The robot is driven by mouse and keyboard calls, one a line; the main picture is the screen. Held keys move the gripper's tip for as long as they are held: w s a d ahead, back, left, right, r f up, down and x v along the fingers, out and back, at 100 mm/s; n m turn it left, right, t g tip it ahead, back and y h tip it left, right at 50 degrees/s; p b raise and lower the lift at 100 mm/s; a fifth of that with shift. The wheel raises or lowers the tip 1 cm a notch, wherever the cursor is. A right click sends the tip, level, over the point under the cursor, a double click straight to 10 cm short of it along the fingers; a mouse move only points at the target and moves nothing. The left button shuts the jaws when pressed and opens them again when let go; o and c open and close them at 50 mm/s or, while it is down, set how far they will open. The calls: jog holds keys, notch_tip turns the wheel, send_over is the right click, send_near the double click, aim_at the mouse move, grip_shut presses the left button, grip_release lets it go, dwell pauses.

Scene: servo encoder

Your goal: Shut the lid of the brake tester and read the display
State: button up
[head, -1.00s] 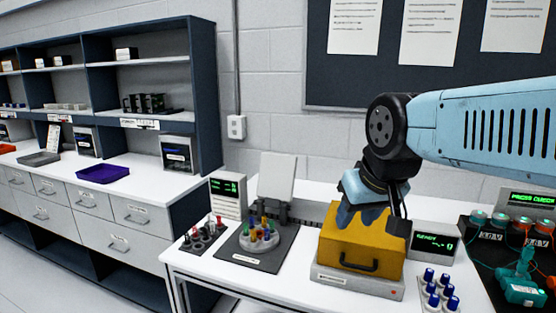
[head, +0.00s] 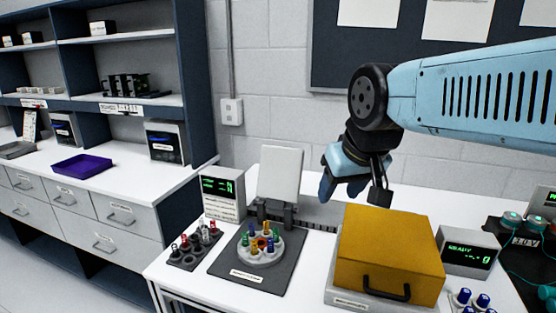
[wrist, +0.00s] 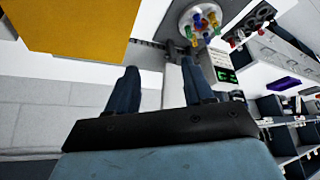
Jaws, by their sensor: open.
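A yellow box-shaped cover with a black front handle (head: 392,255) sits down on a low grey base (head: 350,298). Beside it a grey display unit (head: 468,252) shows green text, too blurred to read surely. To the left, a dark plate carries a round holder with coloured pegs (head: 261,246); a pale flat lid (head: 280,174) stands upright behind it. A second display (head: 222,194) has small, unclear green text. The labels are unreadable, so I cannot tell which is the brake tester. My gripper (head: 352,190) is open and empty, above and behind the yellow cover's left side, right of the pale lid.
A rack of small coloured pegs (head: 195,245) stands left of the dark plate. Blue-capped pieces (head: 472,300) stand at the front right. Shelves and a purple tray (head: 82,165) are at the left. The wall (head: 265,100) is behind the bench.

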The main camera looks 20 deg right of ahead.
jog(key=shift+o, duration=0.5)
jog(key=shift+w+r, duration=0.3)
notch_tip(320, 180, up, 8)
jog(key=m+g+y, duration=0.2)
jog(key=m+g, duration=0.3)
jog(key=g, duration=0.2)
send_over(285, 159)
jog(key=s+d, duration=0.3)
jog(key=w+d+f+m+g, duration=0.15)
jog(key=w+f, duration=0.35)
jog(key=w, duration=0.7)
jog(key=shift+g, duration=0.35)
jog(key=x, duration=1.4)
jog(key=shift+a+r, duration=0.1)
jog(key=shift+a, duration=0.3)
grip_shut()
